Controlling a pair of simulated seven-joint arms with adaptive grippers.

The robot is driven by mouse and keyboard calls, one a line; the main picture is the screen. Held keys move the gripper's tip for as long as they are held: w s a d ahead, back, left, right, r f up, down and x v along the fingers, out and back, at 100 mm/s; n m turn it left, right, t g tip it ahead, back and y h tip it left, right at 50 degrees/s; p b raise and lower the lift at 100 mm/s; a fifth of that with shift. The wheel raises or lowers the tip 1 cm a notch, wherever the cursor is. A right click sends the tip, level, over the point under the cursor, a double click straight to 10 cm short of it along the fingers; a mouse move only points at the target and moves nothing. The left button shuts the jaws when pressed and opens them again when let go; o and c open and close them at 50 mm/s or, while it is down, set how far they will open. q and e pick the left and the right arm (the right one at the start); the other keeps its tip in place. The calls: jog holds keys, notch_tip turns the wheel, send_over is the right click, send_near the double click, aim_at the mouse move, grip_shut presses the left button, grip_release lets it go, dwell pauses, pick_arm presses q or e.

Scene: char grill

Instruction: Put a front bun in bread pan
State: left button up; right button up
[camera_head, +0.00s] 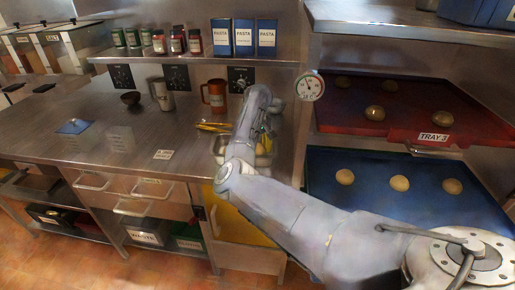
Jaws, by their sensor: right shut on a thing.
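My right arm reaches in from the bottom right. Its gripper (266,138) is at the right end of the steel counter, mostly hidden behind my own wrist and arm. It is shut on what appears to be a bun, barely visible. Pale tan shapes show just beside and below the gripper, where the bread pan seems to be; my arm covers most of that spot. A left bun (345,177), a middle bun (400,183) and a right bun (452,186) lie apart on the blue tray (365,212). My left gripper is not in view.
A red tray (380,132) with several buns sits above the blue one. Yellow tongs (214,127), an orange mug (214,96) and a steel jug (162,94) are left of the gripper. Pasta boxes (244,37) stand on the shelf above. The counter's front middle is mostly clear.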

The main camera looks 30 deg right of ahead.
jog(key=shift+f, duration=0.7)
dwell(0.6)
jog(key=o, duration=1.3)
